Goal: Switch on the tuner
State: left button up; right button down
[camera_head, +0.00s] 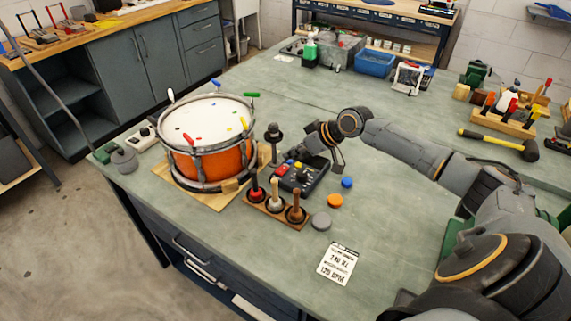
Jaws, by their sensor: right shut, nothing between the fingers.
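A black box with red, blue and yellow buttons (301,176) lies on the bench, right of the orange drum (212,142). A small white box with a dark knob (143,137) lies left of the drum. I cannot tell for certain which of the two is the tuner. My right gripper (322,153) is shut and empty, just above the far side of the black box. I cannot tell whether it touches the box. My left gripper is out of view.
A wooden rack with three handled tools (277,206) stands in front of the black box. Blue, orange and grey discs lie to its right, near a printed card (338,263). A dark stand (273,142) is beside the drum.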

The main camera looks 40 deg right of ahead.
aim_at(279, 172)
jog(key=f, duration=0.1)
jog(key=w+a+f, duration=0.1)
jog(key=f, duration=0.1)
jog(key=f+p, duration=0.1)
jog(key=shift+w+a+f, duration=0.15)
jog(key=shift+w+f, duration=0.05)
jog(key=shift+f, duration=0.65)
jog(key=shift+f, duration=0.1)
jog(key=shift+s+a+f, duration=0.15)
jog(key=shift+f, duration=0.1)
